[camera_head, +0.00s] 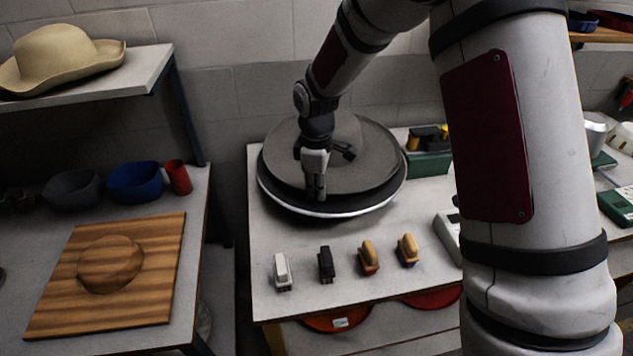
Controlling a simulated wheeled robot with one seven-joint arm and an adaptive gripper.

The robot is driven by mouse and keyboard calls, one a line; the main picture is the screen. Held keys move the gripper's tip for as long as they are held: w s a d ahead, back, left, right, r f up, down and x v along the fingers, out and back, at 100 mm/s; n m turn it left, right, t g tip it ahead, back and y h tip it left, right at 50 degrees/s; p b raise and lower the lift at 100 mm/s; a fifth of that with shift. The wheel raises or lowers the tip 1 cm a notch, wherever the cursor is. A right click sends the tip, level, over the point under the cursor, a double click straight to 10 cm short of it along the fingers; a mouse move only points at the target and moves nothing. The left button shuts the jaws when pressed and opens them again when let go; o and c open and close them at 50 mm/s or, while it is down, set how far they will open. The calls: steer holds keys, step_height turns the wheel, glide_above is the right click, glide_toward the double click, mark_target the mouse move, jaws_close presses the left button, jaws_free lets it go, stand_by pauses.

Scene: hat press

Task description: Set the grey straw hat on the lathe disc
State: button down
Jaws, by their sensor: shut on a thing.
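The grey straw hat (368,160) is a wide flat brim with a rounded crown, in the middle of the head view. It sits over the round dark lathe disc (350,212), whose pale lower edge shows below the brim at the front. I cannot tell whether the hat rests on the disc or is a little above it. My gripper (316,190) points down at the front left of the brim and is shut on it. My wrist hides part of the crown and brim.
Several brushes stand in a row at the table front, including a white one (282,271) and a black one (326,264). A green box (428,164) stands right of the disc. A wooden board (110,270) and blue bowl (135,182) lie left. A tan hat (62,58) sits on the shelf.

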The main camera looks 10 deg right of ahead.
steer(key=shift+f, duration=1.05)
stand_by(0.5)
steer(key=c, duration=1.6)
jaws_free()
steer(key=shift+c, duration=0.2)
steer(key=shift+r, duration=0.15)
step_height(320, 180, up, 11)
steer(key=shift+s+f, duration=0.1)
steer(key=s+d+r+m+t, duration=0.1)
steer(key=s+d+r+m, duration=0.15)
steer(key=s+r, duration=0.4)
steer(key=s+d+r+m+t, duration=0.1)
steer(key=s+d+r+m, duration=0.1)
steer(key=s+r+m, duration=0.4)
steer(key=s+d+r+m+t, duration=0.1)
steer(key=s+m, duration=0.1)
steer(key=s, duration=0.5)
steer(key=s+d+r+m+t, duration=0.2)
steer(key=s+m, duration=0.1)
steer(key=s, duration=0.4)
steer(key=shift+s+d+r, duration=0.15)
steer(key=shift+s+r, duration=0.05)
steer(key=shift+s, duration=0.15)
